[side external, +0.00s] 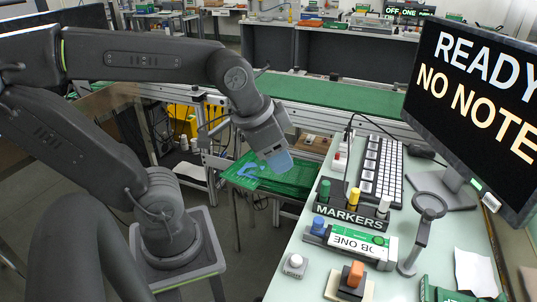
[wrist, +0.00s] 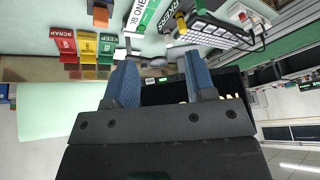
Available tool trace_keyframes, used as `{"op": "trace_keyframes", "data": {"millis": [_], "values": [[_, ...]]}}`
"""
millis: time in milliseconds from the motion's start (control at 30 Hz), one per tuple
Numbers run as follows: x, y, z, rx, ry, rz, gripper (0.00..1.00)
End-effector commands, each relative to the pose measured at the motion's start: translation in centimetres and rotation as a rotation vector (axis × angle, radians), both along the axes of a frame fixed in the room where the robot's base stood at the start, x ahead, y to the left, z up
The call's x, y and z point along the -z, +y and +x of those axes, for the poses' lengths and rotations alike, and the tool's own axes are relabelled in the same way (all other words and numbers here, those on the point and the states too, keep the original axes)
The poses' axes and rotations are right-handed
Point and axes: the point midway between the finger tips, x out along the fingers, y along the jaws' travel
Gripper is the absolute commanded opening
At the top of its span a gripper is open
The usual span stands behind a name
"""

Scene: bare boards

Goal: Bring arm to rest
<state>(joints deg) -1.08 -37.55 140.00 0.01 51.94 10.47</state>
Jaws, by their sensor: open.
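My gripper (side external: 278,160) hangs at the end of my bent arm in the side view, to the left of the pale green desk (side external: 330,245) and apart from it. In the wrist view my gripper (wrist: 161,80) shows two blue fingers spread apart with nothing held between them. The desk appears tilted at the top of the wrist view, with its items beyond the fingertips. In the side view the gripper covers part of a green tray or board (side external: 300,183) behind it; I cannot tell how far apart they are.
The desk bears a markers holder (side external: 350,213), a "JOB ONE" box (side external: 350,242), an orange-topped stamp (side external: 355,275), a keyboard (side external: 382,165), a round-headed stand (side external: 420,235) and a monitor (side external: 470,100). Red, yellow and green bins (wrist: 85,45) show in the wrist view.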

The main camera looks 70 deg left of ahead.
Motion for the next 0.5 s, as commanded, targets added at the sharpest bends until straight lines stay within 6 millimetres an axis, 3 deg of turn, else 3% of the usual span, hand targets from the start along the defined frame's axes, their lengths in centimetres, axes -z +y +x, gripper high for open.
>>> {"op": "trace_keyframes", "data": {"millis": [167, 500], "values": [[0.2, -0.4, -1.7, -0.129, -0.043, -0.074, 0.50], [0.2, -0.4, -1.8, -0.145, -0.045, -0.083, 0.50]]}}
